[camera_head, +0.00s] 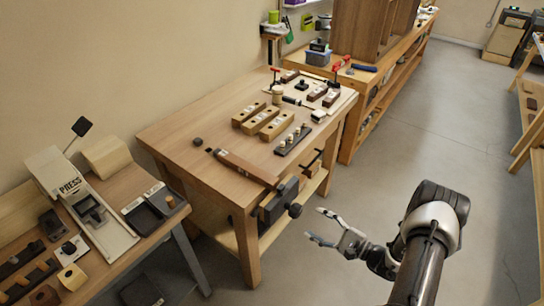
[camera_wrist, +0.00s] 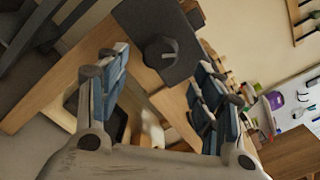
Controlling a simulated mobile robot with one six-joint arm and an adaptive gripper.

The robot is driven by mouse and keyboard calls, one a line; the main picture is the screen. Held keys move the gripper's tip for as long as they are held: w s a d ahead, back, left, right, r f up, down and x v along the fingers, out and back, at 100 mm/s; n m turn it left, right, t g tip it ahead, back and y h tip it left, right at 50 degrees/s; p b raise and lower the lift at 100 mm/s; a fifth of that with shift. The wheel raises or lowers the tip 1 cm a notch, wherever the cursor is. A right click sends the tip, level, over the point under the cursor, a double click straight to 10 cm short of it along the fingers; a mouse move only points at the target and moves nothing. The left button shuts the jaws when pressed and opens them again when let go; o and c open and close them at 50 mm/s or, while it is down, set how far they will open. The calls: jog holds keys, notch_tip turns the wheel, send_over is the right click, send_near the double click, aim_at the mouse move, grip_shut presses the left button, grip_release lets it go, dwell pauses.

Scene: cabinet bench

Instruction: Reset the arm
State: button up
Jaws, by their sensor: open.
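My gripper (camera_head: 325,227) is open and empty in the head view, held over the floor to the right of the wooden workbench's front corner. My dark and light arm reaches in from the lower right. In the wrist view, my gripper's two blue-padded fingers (camera_wrist: 160,95) are spread wide apart with nothing held between them. The dark vise (camera_wrist: 165,50) of the bench shows beyond and above the gap between the fingers. The same vise (camera_head: 280,200) sits at the bench's front corner in the head view, a short way left of my gripper.
The workbench (camera_head: 175,133) carries wooden blocks (camera_head: 262,120), a dark peg rack (camera_head: 292,139) and small tools. A press station (camera_head: 80,205) stands on a table at lower left. A long bench with a cabinet (camera_head: 368,28) is at the back. Grey floor (camera_head: 420,130) is clear on the right.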

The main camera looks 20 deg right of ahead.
jog(key=s+a+r+n+g, duration=0.3)
jog(key=a+r+n+g, duration=0.4)
jog(key=r, duration=0.5)
jog(key=s+a+r+n+g, duration=0.3)
jog(key=a+r+n+g, duration=0.25)
jog(key=a+r, duration=0.45)
jog(key=s+r+n+t+h, duration=0.1)
jog(key=s+r+n+h, duration=0.2)
jog(key=s, duration=0.6)
jog(key=s+d+r+n+t+h, duration=0.1)
jog(key=s+r+n+h, duration=0.3)
jog(key=s+r+h, duration=0.4)
jog(key=shift+s+d+r+t, duration=0.15)
jog(key=shift+s+r+t, duration=0.3)
jog(key=shift+r, duration=0.35)
jog(key=shift+n, duration=0.25)
